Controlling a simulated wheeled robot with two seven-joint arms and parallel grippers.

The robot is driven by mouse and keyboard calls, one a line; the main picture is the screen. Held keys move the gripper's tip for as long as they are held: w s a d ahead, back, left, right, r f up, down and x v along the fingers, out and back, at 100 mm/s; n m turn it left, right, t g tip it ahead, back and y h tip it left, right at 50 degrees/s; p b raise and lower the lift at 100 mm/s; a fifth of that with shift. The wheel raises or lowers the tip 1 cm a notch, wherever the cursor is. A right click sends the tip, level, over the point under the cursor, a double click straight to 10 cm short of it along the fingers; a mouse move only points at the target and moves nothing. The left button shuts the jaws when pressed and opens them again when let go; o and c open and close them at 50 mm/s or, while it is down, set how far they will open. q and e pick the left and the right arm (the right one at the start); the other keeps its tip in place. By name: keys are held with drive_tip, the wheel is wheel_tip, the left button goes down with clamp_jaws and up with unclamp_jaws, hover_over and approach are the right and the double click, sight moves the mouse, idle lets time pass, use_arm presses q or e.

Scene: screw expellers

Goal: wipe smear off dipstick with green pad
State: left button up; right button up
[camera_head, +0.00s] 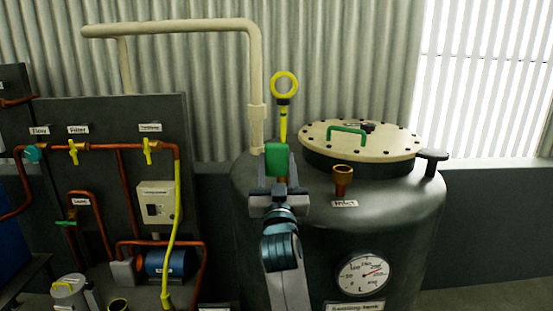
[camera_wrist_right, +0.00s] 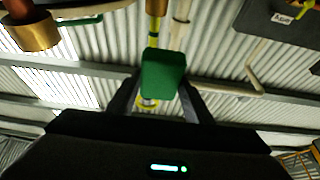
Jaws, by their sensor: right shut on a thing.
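The yellow dipstick (camera_head: 283,121) with its ring handle stands upright at the top left of the dark tank. My right gripper (camera_head: 277,168) is shut on the green pad (camera_head: 276,152), which is in front of the lower part of the dipstick and hides it. In the right wrist view the green pad (camera_wrist_right: 163,76) sits between the two fingers of the gripper (camera_wrist_right: 162,88). The dipstick (camera_wrist_right: 155,27) passes behind the pad there, with its ring below. I cannot tell whether pad and dipstick touch. No smear can be made out. My left gripper is out of view.
The tank (camera_head: 340,220) has a bolted cream lid (camera_head: 345,147) with a green handle, a brass inlet (camera_head: 342,178) and a round gauge (camera_head: 363,273). A cream pipe (camera_head: 256,120) rises left of the dipstick. A panel with copper pipes (camera_head: 110,146) stands at left.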

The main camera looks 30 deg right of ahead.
drive_tip(key=shift+s+a, duration=0.3)
drive_tip(key=shift+s, duration=0.2)
drive_tip(key=shift+s+a+p, duration=0.25)
drive_tip(key=shift+s+a, duration=0.15)
drive_tip(key=shift+s, duration=0.25)
drive_tip(key=shift+s+a+p, duration=0.25)
drive_tip(key=shift+s+a, duration=0.15)
drive_tip(key=shift+s, duration=0.25)
drive_tip(key=shift+f, duration=0.1)
